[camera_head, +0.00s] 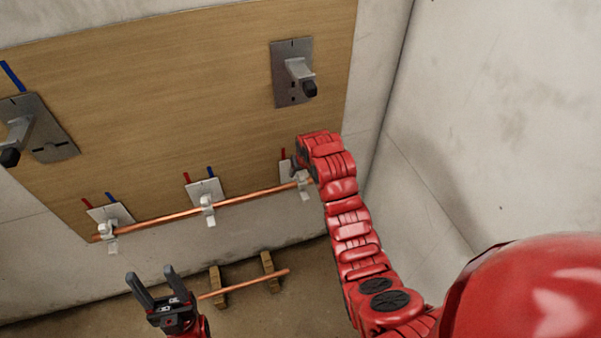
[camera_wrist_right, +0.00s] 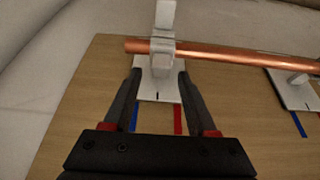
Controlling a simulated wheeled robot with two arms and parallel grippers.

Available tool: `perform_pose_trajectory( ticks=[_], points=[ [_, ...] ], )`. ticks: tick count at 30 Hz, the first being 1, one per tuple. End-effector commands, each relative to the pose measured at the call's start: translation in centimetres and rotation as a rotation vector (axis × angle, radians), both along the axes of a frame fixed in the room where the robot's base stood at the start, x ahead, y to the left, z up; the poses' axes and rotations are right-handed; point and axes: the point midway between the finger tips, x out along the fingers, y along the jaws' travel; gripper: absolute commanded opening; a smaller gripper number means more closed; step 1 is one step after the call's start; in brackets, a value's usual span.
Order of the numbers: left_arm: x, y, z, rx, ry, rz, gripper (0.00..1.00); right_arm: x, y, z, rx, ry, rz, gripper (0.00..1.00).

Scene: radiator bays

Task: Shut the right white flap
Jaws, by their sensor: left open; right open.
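The right white flap (camera_head: 304,190) hangs below the copper pipe (camera_head: 250,202) at the pipe's right end. In the right wrist view the flap (camera_wrist_right: 165,14) stands out beyond the pipe (camera_wrist_right: 235,55), away from its white bracket plate (camera_wrist_right: 158,88). It looks open. My right gripper (camera_wrist_right: 160,76) is open and empty, its fingertips either side of the bracket plate, just short of the pipe. In the head view my right arm hides most of this gripper. My left gripper (camera_head: 150,273) is open and empty, low at the left, away from the board.
Two more white brackets, left (camera_head: 109,228) and middle (camera_head: 207,205), are along the pipe. Grey metal brackets (camera_head: 294,72) stick out of the wooden board (camera_head: 190,95). A second pipe (camera_head: 245,284) lies on wooden blocks below. A wall (camera_head: 480,120) stands close on the right.

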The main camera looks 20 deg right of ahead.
Motion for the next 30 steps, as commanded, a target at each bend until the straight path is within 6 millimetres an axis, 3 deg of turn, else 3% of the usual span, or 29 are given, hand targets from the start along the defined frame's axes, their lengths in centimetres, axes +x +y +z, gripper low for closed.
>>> perform_pose_trajectory(
  ticks=[8,9,10,15,21,30],
  points=[
    [0.0,0.0,-0.1,0.000,0.000,0.000,0.57,-2.6,-0.2,5.8,-0.001,-0.004,0.000,0.57],
    [0.0,0.0,2.0,0.000,0.001,0.000,0.57,-3.1,-0.2,7.9,-0.001,-0.004,0.000,0.57],
    [0.0,0.0,2.7,0.000,0.000,0.000,0.57,-3.5,-0.2,8.8,-0.002,-0.003,0.000,0.57],
    [0.0,0.0,5.8,0.000,0.000,0.000,0.57,-4.9,-0.2,11.3,-0.002,0.004,0.000,0.57],
    [0.0,0.0,7.8,0.000,0.000,0.000,0.57,-5.8,-0.2,13.1,-0.002,0.001,0.000,0.57],
    [0.0,0.0,8.1,0.000,0.000,0.000,0.57,-6.2,-0.2,13.2,0.001,0.003,0.000,0.57]
  ],
)
